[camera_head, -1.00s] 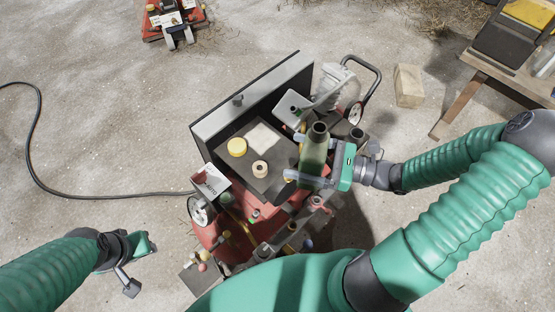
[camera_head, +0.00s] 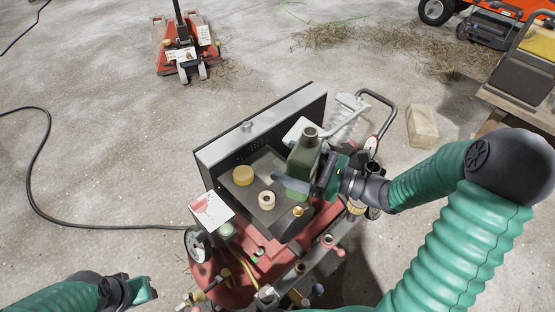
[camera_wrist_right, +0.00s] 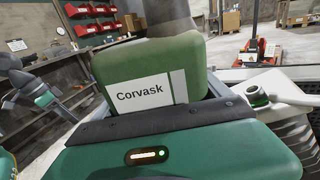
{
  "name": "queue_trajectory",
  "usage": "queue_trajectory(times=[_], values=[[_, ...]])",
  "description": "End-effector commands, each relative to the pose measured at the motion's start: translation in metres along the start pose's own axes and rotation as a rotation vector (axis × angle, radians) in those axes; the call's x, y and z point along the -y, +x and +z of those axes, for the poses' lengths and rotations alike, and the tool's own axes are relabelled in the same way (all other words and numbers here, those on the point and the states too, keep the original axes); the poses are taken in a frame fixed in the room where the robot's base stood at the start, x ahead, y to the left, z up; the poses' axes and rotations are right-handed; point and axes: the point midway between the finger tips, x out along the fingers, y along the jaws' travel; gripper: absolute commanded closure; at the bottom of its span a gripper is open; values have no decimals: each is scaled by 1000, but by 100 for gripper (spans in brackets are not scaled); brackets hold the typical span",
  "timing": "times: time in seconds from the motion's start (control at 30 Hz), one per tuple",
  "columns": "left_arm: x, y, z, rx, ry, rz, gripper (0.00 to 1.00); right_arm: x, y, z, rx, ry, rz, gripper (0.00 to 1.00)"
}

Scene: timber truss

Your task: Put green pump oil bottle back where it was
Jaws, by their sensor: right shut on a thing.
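The green pump oil bottle (camera_head: 303,160) is upright in my right gripper (camera_head: 301,182), which is shut on it. It is at the right side of the dark tray (camera_head: 240,196) on top of the red machine. I cannot tell whether its base touches the tray. In the right wrist view the bottle (camera_wrist_right: 185,62) fills the middle, with a white label reading "Corvask". My left gripper (camera_head: 140,290) is at the lower left, away from the machine; its jaws are unclear.
A yellow lid (camera_head: 243,175) and a beige roll (camera_head: 267,200) sit on the tray left of the bottle. A grey panel (camera_head: 262,122) rises behind them. A white card (camera_head: 211,211) is at the left corner. A wooden block (camera_head: 422,127) lies on the floor.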

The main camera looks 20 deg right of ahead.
Motion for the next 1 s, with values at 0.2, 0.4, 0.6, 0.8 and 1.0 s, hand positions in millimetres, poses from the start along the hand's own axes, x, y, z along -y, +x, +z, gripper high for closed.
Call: queue_trajectory(times=[0.2, 0.4, 0.6, 0.8, 1.0], values=[[0, 12, 3, 0, 0, 0, 64, 24, 37, -6, 3, -1, 1, 87], [0, 13, 3, 0, 0, 0, 64, 30, 46, -5, 2, -1, 1, 87], [0, 20, 5, 0, 0, 0, 64, 37, 56, -11, 3, 2, -1, 87], [0, 33, 8, 0, 0, 0, 64, 36, 55, -35, 2, 2, 0, 87], [0, 35, 8, 0, 0, 0, 64, 36, 55, -42, 2, 0, 0, 87]])
